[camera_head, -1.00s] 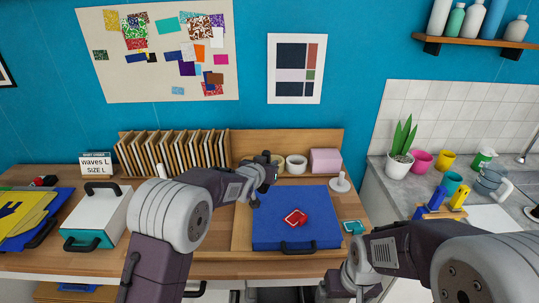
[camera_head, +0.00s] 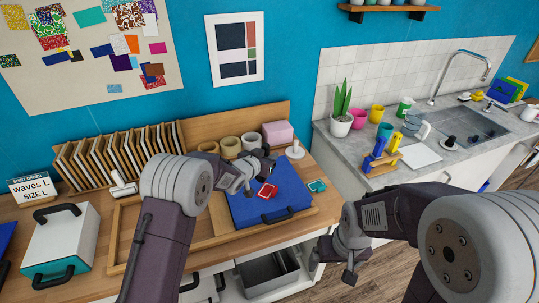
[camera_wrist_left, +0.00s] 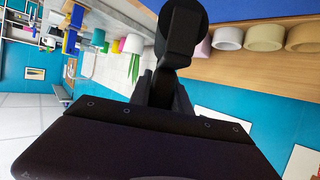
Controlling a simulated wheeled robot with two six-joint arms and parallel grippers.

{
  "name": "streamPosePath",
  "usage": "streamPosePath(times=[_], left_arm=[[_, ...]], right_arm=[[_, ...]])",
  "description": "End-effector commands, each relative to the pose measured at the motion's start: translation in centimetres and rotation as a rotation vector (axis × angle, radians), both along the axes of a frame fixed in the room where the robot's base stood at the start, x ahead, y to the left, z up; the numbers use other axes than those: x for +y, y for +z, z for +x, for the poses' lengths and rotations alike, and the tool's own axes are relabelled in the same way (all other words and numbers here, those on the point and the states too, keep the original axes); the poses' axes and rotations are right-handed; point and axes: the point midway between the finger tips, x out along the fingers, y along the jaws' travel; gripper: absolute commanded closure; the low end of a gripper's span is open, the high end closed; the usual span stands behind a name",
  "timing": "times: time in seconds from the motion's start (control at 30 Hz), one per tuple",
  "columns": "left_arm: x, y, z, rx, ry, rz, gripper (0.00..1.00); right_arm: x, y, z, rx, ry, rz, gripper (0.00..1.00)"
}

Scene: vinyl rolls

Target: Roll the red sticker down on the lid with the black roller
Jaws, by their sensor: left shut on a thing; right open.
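The red sticker (camera_head: 265,195) lies on the blue lid (camera_head: 284,181), with a pale edge showing. My right gripper (camera_head: 349,273) is open and empty, in front of the bench and apart from the lid.
White and tan rolls (camera_head: 230,147) and a pink block (camera_head: 278,133) stand behind the lid. A teal item (camera_head: 317,186) lies to its right. A wooden tray (camera_head: 125,236) and a white case (camera_head: 66,240) are to the left. A sink counter (camera_head: 340,135) stands right.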

Motion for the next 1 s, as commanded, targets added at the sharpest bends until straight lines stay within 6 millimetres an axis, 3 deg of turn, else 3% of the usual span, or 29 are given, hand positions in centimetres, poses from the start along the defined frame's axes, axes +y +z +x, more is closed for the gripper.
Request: streamPosePath(times=[0.2, 0.4, 1.0], left_arm=[[0.0, -3.5, 0.0, 0.000, 0.000, -0.001, 1.00], [0.0, -5.7, 0.0, -0.002, 0.000, -0.001, 1.00], [0.0, -5.9, 0.0, -0.001, 0.000, 0.000, 1.00]], right_arm=[[0.0, -3.1, 0.0, 0.000, 0.000, 0.000, 0.11], [0.0, -4.9, 0.0, 0.000, 0.000, 0.000, 0.11], [0.0, -5.0, 0.0, 0.000, 0.000, 0.000, 0.11]])
